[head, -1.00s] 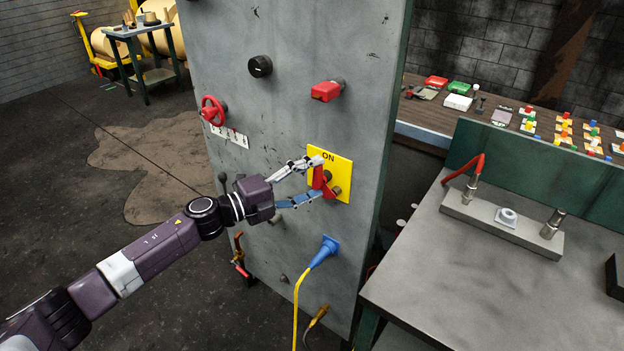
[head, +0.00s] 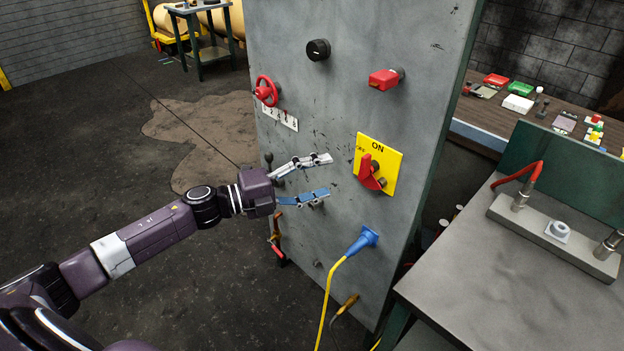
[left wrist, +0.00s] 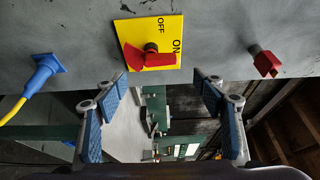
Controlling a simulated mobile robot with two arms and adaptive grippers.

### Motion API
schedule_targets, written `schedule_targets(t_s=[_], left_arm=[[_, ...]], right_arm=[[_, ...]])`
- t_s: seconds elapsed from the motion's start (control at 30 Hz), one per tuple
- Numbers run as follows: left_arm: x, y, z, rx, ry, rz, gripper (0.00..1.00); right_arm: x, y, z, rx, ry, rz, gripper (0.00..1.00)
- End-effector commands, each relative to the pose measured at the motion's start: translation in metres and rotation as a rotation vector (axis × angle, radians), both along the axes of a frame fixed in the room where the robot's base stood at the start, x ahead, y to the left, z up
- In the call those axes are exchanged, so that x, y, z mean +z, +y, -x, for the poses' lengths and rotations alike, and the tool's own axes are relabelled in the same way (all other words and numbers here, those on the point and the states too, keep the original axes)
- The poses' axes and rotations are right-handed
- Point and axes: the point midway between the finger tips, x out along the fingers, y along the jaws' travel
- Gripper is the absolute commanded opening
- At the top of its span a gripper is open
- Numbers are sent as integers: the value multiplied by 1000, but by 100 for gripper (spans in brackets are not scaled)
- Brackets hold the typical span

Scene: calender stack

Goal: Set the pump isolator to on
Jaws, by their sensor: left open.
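The pump isolator is a yellow plate (head: 393,178) with a red handle (head: 368,171) on the grey panel face. In the head view the handle stands roughly upright, its narrow end up toward the ON and OFF lettering. In the left wrist view the plate (left wrist: 139,29) appears turned on its side, and the red handle (left wrist: 157,60) lies across it with its narrow end toward the ON side. My left gripper (head: 328,176) is open and empty, to the left of the handle and apart from it. In the left wrist view its fingers (left wrist: 158,84) are spread below the plate. My right gripper is out of view.
The grey panel (head: 330,105) also carries a red valve wheel (head: 266,91), a black knob (head: 318,49), a red knob (head: 384,79) and a blue plug (head: 362,241) with a yellow cable. A grey bench (head: 480,290) stands at the right. Open floor lies left.

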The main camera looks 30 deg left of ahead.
Motion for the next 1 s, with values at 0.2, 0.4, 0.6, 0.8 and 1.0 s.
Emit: schedule_targets(t_s=[0.2, 0.4, 0.6, 0.8, 1.0], left_arm=[[0, 11, 12, 0, 0, -1, 64], [0, 13, 15, -1, -1, -1, 64], [0, 13, 15, -1, -1, -1, 64], [0, 13, 14, 1, 1, 1, 64], [-48, 42, 0, 129, 104, 91, 64]], right_arm=[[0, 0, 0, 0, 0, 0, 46], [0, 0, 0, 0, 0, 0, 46], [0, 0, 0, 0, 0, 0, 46], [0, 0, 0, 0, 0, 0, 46], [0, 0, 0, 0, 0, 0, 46]])
